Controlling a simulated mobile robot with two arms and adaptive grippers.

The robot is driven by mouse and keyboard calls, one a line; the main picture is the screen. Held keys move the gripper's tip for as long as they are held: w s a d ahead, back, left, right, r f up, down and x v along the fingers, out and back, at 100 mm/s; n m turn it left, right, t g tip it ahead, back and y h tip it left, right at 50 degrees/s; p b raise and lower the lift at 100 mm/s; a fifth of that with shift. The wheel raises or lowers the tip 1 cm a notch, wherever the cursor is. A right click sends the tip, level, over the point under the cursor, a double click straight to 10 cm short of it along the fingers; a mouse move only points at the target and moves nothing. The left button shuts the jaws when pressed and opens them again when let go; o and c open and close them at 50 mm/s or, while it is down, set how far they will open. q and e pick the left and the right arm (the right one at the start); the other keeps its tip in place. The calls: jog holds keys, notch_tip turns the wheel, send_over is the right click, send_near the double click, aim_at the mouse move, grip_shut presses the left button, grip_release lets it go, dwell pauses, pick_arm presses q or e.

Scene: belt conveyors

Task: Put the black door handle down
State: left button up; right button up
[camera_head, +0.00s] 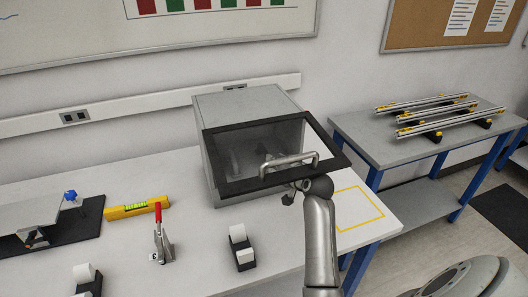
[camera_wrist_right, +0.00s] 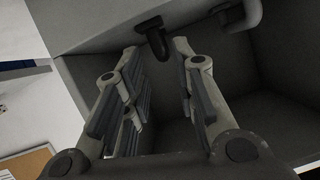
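A black, hook-shaped piece (camera_wrist_right: 155,38), which looks like the black door handle, shows at the top middle of the right wrist view, between and just beyond my fingertips. My right gripper (camera_wrist_right: 158,52) has its fingers apart, with gaps on both sides of the black piece; I see no clear contact. In the head view my right arm reaches the grey box (camera_head: 248,102), and the gripper is mostly hidden behind its black-framed glass door (camera_head: 232,187). That door is tilted outward and bears a grey metal bar handle (camera_head: 290,160). My left gripper is not in view.
A yellow level (camera_head: 137,208), a red-handled clamp (camera_head: 160,240) and a small black-and-white holder (camera_head: 241,247) stand on the white table left of my arm. A bare yellow-outlined area (camera_head: 360,207) lies right of it. A blue-legged table (camera_head: 385,150) carries metal rails.

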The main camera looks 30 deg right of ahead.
jog(key=w, duration=0.3)
jog(key=shift+w+d+p, duration=0.2)
jog(key=shift+d+p, duration=0.1)
jog(key=shift+p, duration=0.05)
jog(key=shift+w, duration=0.45)
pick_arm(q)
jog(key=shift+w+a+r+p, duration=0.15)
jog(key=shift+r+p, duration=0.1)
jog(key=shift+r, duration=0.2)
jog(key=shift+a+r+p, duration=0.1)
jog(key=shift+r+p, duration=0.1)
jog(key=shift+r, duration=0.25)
pick_arm(e)
jog(key=shift+x, duration=2.45)
grip_shut()
